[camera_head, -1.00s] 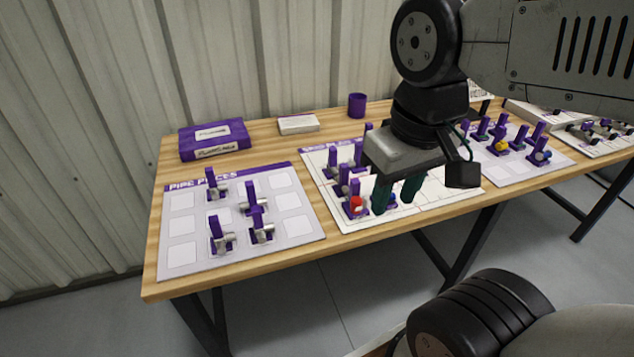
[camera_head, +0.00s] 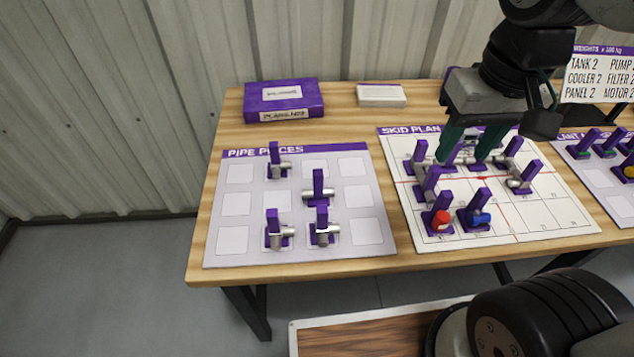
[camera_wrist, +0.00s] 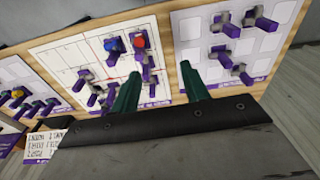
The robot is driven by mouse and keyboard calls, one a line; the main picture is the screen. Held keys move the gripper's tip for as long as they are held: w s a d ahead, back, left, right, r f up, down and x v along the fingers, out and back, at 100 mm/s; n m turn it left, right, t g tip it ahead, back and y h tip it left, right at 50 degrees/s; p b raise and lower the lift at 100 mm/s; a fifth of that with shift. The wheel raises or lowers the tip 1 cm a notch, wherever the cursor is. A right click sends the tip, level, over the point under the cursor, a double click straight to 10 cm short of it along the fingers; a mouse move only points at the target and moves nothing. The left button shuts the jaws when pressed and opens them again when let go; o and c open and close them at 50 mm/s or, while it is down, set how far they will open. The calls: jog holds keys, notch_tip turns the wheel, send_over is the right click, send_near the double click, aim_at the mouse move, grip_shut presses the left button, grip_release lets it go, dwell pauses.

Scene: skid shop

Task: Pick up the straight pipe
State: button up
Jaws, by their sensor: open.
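On the pipe pieces board (camera_head: 236,229), several grey pipe pieces stand with upright purple tabs. The one in the middle (camera_head: 323,193) has grey pipe showing on both sides of its tab and looks like the straight pipe; it also shows in the wrist view (camera_wrist: 217,50). The other pieces, at the back (camera_head: 281,166), front left (camera_head: 276,239) and front middle (camera_head: 325,235), look bent or branched, but are small. My gripper (camera_head: 470,146) is open and empty above the back of the skid plan board, right of the pipe. Its green fingers also show in the wrist view (camera_wrist: 160,88).
The skid plan board (camera_head: 540,222) holds several purple-tabbed parts, including a red one (camera_head: 440,221) and a blue one (camera_head: 480,217). A purple box (camera_head: 284,97) and a white box (camera_head: 381,95) lie at the table's back. Bare table separates the two boards.

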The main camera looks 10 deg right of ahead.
jog(key=w+a+f, duration=0.3)
jog(key=w+a, duration=0.2)
jog(key=w, duration=0.1)
jog(key=g, duration=0.1)
send_over(318, 172)
notch_tip(318, 172, down, 11)
jog(key=shift+r, duration=0.1)
notch_tip(318, 172, down, 6)
jog(key=shift+f, duration=0.8)
grip_shut()
